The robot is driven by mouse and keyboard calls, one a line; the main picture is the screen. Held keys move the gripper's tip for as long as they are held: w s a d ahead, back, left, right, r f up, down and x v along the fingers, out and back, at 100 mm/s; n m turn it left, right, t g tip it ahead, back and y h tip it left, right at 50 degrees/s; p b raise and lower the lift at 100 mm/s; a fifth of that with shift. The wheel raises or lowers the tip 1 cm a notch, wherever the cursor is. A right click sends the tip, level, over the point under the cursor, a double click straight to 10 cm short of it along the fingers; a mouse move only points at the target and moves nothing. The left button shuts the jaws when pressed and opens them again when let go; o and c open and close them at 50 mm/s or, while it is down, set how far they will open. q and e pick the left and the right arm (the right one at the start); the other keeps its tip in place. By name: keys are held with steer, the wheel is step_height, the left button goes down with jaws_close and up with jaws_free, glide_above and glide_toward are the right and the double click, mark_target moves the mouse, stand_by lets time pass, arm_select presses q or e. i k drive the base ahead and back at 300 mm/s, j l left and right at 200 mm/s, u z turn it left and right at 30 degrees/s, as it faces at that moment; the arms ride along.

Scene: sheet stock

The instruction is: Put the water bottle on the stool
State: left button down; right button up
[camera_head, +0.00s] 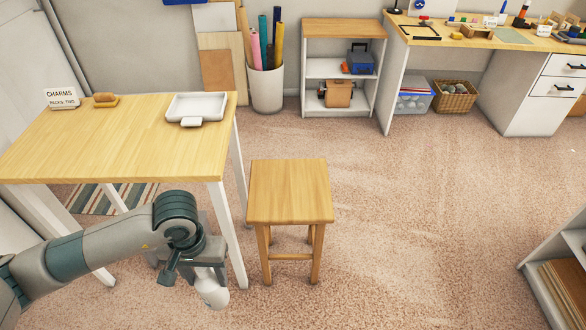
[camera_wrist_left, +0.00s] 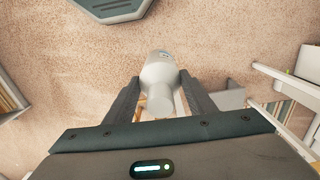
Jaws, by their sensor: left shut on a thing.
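A white water bottle (camera_head: 213,291) shows in the head view below my left gripper (camera_head: 205,270), beside the table's front right leg. In the left wrist view the bottle (camera_wrist_left: 160,82) is between the two dark fingers of my left gripper (camera_wrist_left: 162,98), which is shut on it. My arm hides part of the bottle in the head view. The wooden stool (camera_head: 290,190) stands to the right of the gripper, with a bare square seat. My right gripper is in neither view.
A wooden table (camera_head: 130,145) stands left of the stool and holds a white tray (camera_head: 197,107), a small sign (camera_head: 62,98) and a brown object (camera_head: 105,99). A low shelf (camera_head: 545,275) is at the lower right. The carpet right of the stool is clear.

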mark_target(281, 181)
steer(key=i+z, duration=0.15)
steer(key=i, duration=0.25)
steer(key=i+j+z, duration=0.15)
steer(key=i, duration=0.3)
steer(key=i+j+z, duration=0.15)
steer(key=i, duration=0.25)
